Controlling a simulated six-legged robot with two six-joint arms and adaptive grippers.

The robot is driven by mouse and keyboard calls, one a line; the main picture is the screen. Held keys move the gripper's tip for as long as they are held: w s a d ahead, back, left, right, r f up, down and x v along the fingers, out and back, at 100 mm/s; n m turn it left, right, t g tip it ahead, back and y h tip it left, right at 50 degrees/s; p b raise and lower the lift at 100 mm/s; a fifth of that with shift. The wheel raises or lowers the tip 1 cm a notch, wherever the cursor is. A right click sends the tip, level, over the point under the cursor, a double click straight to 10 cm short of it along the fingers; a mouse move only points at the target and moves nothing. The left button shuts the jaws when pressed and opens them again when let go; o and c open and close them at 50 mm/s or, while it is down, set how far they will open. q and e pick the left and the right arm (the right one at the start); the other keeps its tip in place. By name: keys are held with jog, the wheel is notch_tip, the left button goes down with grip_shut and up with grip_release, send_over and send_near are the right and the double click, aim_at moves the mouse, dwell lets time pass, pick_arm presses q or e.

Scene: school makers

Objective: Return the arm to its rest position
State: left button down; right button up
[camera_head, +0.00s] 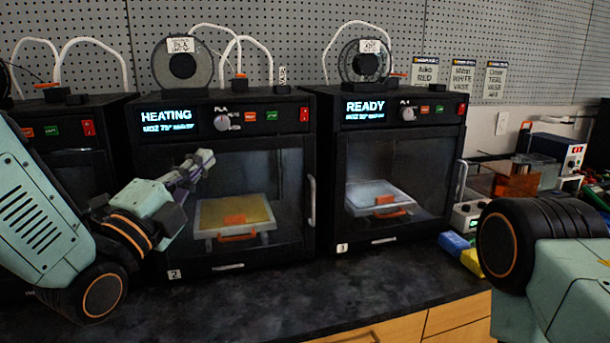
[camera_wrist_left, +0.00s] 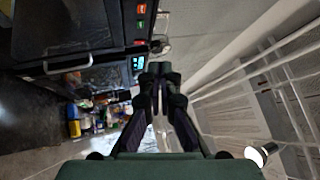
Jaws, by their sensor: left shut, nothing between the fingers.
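My left gripper (camera_head: 198,163) is in front of the printer marked 2 in the head view, at the upper left of its door. Its fingers are together with nothing between them. In the left wrist view the closed fingers (camera_wrist_left: 160,70) point away over open space, clear of the printers. My left arm (camera_head: 50,215) comes in from the left. Part of my right arm (camera_head: 545,260) shows at the right edge, but its gripper is out of view.
The printer marked 2 (camera_head: 170,272) reads HEATING and the printer marked 3 (camera_head: 390,230) reads READY; both doors look closed. A dark counter (camera_head: 320,290) runs in front. Blue (camera_head: 453,242) and yellow (camera_head: 471,262) blocks lie by the right arm. A pegboard (camera_head: 285,30) stands behind.

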pick_arm(q)
jog(key=s+a+f+n+g+y, duration=0.1)
jog(key=s+f+n+g+y, duration=0.15)
jog(key=f+n, duration=0.55)
jog(key=s+a+f+n+g+y, duration=0.2)
jog(key=f+n+g, duration=0.2)
jog(key=f, duration=0.8)
jog(key=s+a+f+n+g+y, duration=0.15)
jog(key=f+n+g, duration=0.35)
jog(key=f, duration=0.5)
jog(key=s+f+n+g, duration=0.2)
jog(key=s+f, duration=0.4)
jog(key=s, duration=0.4)
jog(key=s+a+f+n+g+y, duration=0.1)
jog(key=s+f+n+g, duration=0.1)
jog(key=s+f, duration=0.5)
jog(key=s+f+n+g+y, duration=0.1)
jog(key=s+f+g, duration=0.3)
jog(key=s, duration=0.9)
notch_tip(320, 180, down, 3)
jog(key=shift+a+f+n+g, duration=0.1)
jog(key=shift+a+n+g, duration=0.25)
jog(key=shift+a+n, duration=0.05)
